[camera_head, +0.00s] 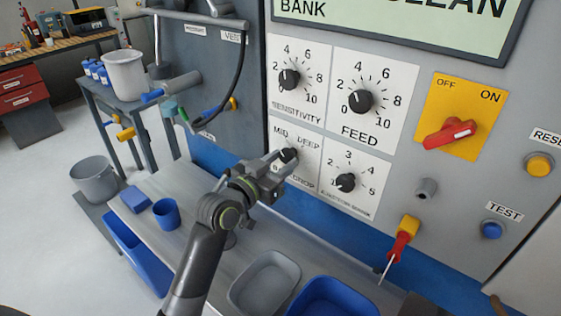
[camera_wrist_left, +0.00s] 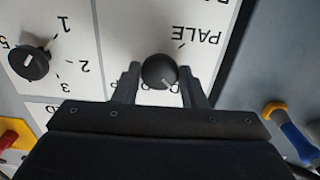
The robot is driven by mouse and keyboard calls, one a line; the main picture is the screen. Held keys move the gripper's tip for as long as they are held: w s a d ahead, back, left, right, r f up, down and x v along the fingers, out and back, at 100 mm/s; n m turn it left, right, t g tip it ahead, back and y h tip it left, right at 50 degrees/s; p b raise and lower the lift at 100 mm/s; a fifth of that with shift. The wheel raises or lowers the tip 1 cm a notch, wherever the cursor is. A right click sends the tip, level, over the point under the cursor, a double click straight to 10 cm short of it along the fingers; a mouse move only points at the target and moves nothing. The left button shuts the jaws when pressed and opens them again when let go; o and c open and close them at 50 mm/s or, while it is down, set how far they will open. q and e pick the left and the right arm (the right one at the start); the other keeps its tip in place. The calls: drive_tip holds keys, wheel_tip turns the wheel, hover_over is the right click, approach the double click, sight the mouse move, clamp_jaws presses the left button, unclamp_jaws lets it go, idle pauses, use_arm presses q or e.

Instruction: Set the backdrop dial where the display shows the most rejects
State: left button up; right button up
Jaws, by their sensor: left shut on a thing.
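The backdrop dial (camera_head: 289,155) is a small black knob on a white plate marked MID and DEEP, its lower label partly hidden by my gripper. My left gripper (camera_head: 280,161) is at this knob, with its fingers on either side of it. In the left wrist view the knob (camera_wrist_left: 160,72) sits between the fingertips of my gripper (camera_wrist_left: 160,80), near the word PALE; its pale mark points to the lower right there. The display (camera_head: 400,22) is cut off at the top; only BANK and part of CLEAN show, with no reject count readable. My right gripper is not in view.
Sensitivity (camera_head: 289,79), feed (camera_head: 360,101) and another numbered knob (camera_head: 345,182) surround the dial. A red switch (camera_head: 450,133) and a screwdriver (camera_head: 403,240) are to the right. Below are a grey tray (camera_head: 240,297) and blue bin (camera_head: 300,300). A hose (camera_head: 238,80) hangs at upper left.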

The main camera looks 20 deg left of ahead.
use_arm(q)
drive_tip(key=n+p, duration=0.3)
drive_tip(key=shift+r, duration=0.15)
drive_tip(key=n+p, duration=0.4)
drive_tip(key=n, duration=0.1)
drive_tip(key=shift+d+n, duration=0.1)
drive_tip(key=shift+n, duration=0.3)
drive_tip(key=n+p, duration=0.3)
drive_tip(key=n, duration=0.1)
drive_tip(key=shift+n+p, duration=1.05)
drive_tip(key=shift+n, duration=1.15)
drive_tip(key=o, duration=1)
drive_tip(key=shift+s, duration=0.15)
